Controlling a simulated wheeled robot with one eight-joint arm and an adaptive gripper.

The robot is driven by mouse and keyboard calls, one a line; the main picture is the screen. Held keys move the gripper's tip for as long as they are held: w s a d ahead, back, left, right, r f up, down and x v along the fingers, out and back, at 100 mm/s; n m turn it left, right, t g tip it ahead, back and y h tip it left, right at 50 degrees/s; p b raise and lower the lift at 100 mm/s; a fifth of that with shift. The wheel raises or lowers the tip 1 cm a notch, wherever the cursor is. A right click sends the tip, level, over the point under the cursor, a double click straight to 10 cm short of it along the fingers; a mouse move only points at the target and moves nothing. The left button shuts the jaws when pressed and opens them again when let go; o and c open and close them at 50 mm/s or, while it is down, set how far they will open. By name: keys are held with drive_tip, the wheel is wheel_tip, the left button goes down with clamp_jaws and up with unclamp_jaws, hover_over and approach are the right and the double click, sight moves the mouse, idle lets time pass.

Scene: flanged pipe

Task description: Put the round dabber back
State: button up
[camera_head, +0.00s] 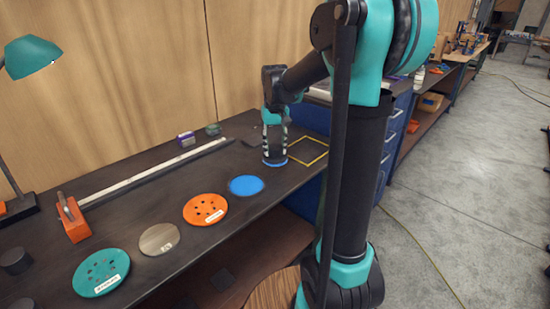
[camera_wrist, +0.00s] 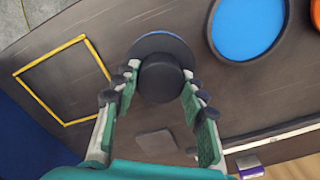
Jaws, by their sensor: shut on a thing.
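The round dabber has a dark round knob and a wider disc below with a blue edge (camera_head: 274,162). In the wrist view its knob (camera_wrist: 163,80) sits between my two fingers. My gripper (camera_wrist: 160,76) is shut on this knob, pointing down at the bench. The dabber is upright, at or just above the bench top; the gap under it cannot be told. A yellow square outline (camera_head: 307,151) lies on the bench just right of it in the head view. A blue round pad (camera_head: 246,186) with a dark rim lies nearby, also seen in the wrist view (camera_wrist: 248,28).
An orange disc (camera_head: 205,209), a grey disc (camera_head: 159,239) and a teal disc (camera_head: 101,272) lie along the dark bench. Behind are a long pale strip (camera_head: 155,172), a purple-and-white box (camera_head: 186,140) and a small green item (camera_head: 213,129). The yellow outline's inside is empty.

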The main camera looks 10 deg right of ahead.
sight(275, 157)
drive_tip(key=shift+f, duration=2.05)
drive_tip(key=shift+f, duration=0.1)
drive_tip(key=o, duration=1)
wheel_tip(275, 157, up, 12)
drive_tip(key=shift+r, duration=0.15)
